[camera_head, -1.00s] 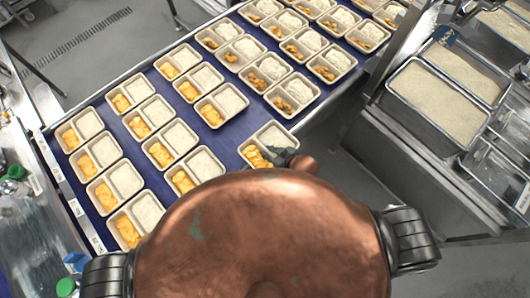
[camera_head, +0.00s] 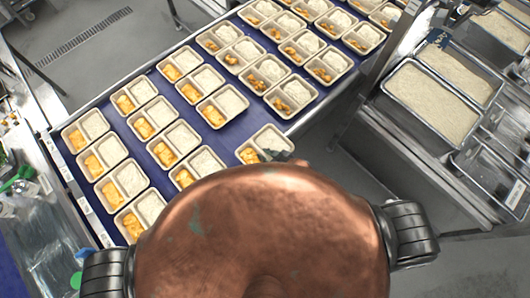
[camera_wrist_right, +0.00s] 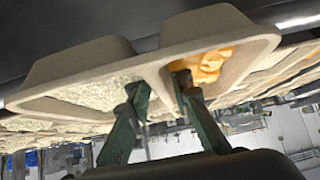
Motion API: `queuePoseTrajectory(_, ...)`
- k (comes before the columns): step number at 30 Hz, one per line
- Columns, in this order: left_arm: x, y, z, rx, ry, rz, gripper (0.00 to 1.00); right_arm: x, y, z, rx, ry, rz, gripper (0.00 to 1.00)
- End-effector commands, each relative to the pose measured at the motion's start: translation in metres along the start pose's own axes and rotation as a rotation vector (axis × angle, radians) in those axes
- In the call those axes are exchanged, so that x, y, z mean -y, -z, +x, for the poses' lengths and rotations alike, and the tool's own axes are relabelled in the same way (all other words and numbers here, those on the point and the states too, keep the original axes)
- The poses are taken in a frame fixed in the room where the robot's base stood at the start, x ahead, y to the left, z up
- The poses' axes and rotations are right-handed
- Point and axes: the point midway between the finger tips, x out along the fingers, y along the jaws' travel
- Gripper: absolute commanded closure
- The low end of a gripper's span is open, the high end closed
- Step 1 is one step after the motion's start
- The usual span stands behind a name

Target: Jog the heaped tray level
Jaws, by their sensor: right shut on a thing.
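The tray at the belt's near right edge (camera_head: 270,138) has white rice in one compartment and orange food in the other. My right gripper (camera_head: 277,156) is at its near side, partly hidden by my copper-coloured body. In the right wrist view the tray (camera_wrist_right: 75,58) fills the upper part, rice at left and orange food at right. The dark green fingers of the right gripper (camera_wrist_right: 162,84) reach it near the divider, shut on the tray. I cannot tell whether the tray touches the belt. My left gripper is not in view.
The blue belt (camera_head: 222,143) carries several rows of similar two-compartment trays, close to the held tray on its left and far sides. Deep metal pans of rice (camera_head: 432,103) stand at the right. Grey floor shows between the belt and that counter.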

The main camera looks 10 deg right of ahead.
Motion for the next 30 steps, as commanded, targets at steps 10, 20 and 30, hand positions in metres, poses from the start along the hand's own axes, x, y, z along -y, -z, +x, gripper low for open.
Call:
queuePoseTrajectory(10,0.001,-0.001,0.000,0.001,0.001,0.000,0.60,-0.012,-0.012,0.004,0.026,-0.016,-0.002,1.00)
queuePoseTrajectory(20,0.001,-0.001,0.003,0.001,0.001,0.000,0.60,-0.013,0.001,0.019,0.023,-0.012,-0.003,1.00)
queuePoseTrajectory(30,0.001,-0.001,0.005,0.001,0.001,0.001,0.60,-0.013,0.013,0.035,0.022,-0.010,-0.002,1.00)
